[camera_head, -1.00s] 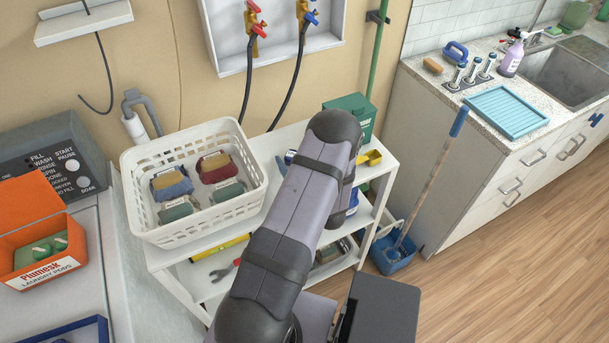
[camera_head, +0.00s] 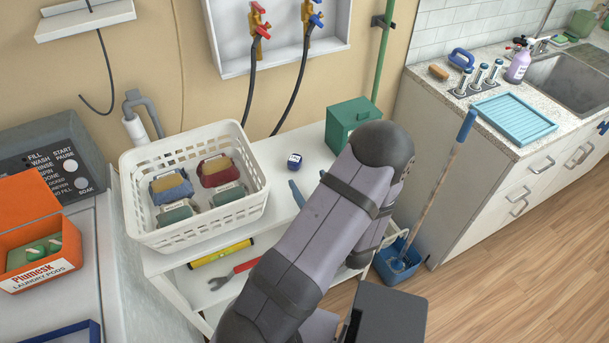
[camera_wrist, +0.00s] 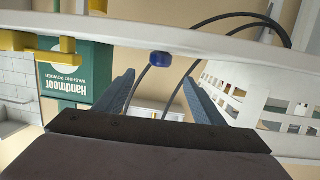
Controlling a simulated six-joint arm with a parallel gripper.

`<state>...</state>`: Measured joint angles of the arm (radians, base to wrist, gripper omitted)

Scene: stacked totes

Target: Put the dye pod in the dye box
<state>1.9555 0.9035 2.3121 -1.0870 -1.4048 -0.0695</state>
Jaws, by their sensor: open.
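A small dark blue pot (camera_head: 294,161) with a pale label stands on the white shelf top, right of the basket. I take it for the dye pod. In the wrist view the blue pot (camera_wrist: 159,59) shows upside down, ahead of my gripper (camera_wrist: 160,93) and roughly midway between its fingers, but apart from them. The two blue-grey fingers are spread and hold nothing. In the head view my arm hides most of the gripper; a bluish finger shows just below the pot. I cannot tell which container is the dye box; no label reads so.
A white basket (camera_head: 134,202) holds several coloured packs. A green washing powder box (camera_head: 346,122) stands at the shelf's back right. An orange laundry pod box (camera_head: 24,205) is at far left. A yellow part (camera_wrist: 40,43) shows near the powder box in the wrist view.

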